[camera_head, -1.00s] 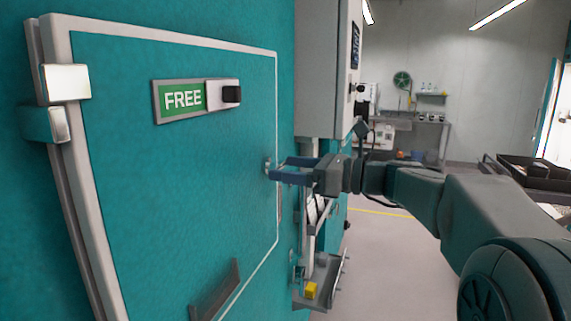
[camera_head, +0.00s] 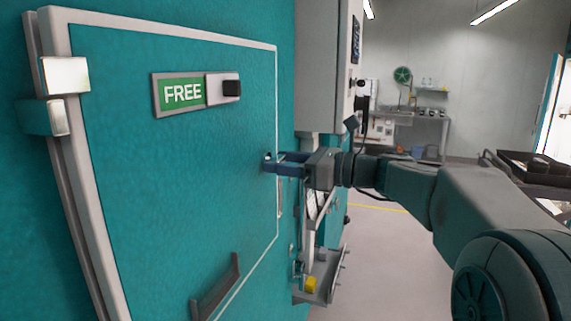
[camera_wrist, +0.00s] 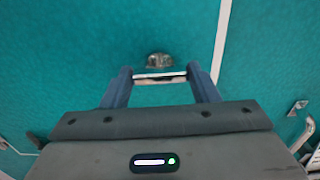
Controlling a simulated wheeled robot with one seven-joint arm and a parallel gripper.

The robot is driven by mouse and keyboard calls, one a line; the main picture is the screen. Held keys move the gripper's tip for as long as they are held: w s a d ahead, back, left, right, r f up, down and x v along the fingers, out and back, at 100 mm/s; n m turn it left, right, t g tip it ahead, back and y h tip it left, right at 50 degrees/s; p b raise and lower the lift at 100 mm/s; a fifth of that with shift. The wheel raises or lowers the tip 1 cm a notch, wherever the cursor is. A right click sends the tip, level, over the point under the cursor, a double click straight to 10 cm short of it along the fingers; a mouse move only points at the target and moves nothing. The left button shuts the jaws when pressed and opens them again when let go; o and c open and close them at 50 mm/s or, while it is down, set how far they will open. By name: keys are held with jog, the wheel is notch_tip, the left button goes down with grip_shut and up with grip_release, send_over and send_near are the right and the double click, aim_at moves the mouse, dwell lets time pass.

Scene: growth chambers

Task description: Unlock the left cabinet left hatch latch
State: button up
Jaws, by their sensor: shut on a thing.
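The teal hatch (camera_head: 150,190) has a pale frame and fills the left of the head view. Its small metal latch (camera_wrist: 159,63) sits near the hatch's right edge; in the wrist view its base and a bright bar show between my fingertips. In the head view the latch is mostly hidden by the fingers. My gripper (camera_head: 276,163) has blue fingers and is shut on the latch; it also shows in the wrist view (camera_wrist: 160,76). A green "FREE" sign (camera_head: 183,93) with a black knob (camera_head: 231,88) is above and to the left.
A dark handle (camera_head: 215,288) sticks out low on the hatch. Metal hinges (camera_head: 65,76) are at the left edge. A grey box (camera_head: 322,70) and a tray with a yellow block (camera_head: 311,284) stand right of the hatch. Open floor (camera_head: 380,250) lies further right.

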jog(key=shift+f+n+b, duration=0.1)
jog(key=shift+n+b, duration=7.25)
jog(key=shift+n, duration=1.35)
jog(key=o, duration=1)
jog(key=v, duration=1.3)
jog(key=shift+s+d+b, duration=0.1)
jog(key=shift+d+b, duration=0.2)
jog(key=shift+d, duration=0.1)
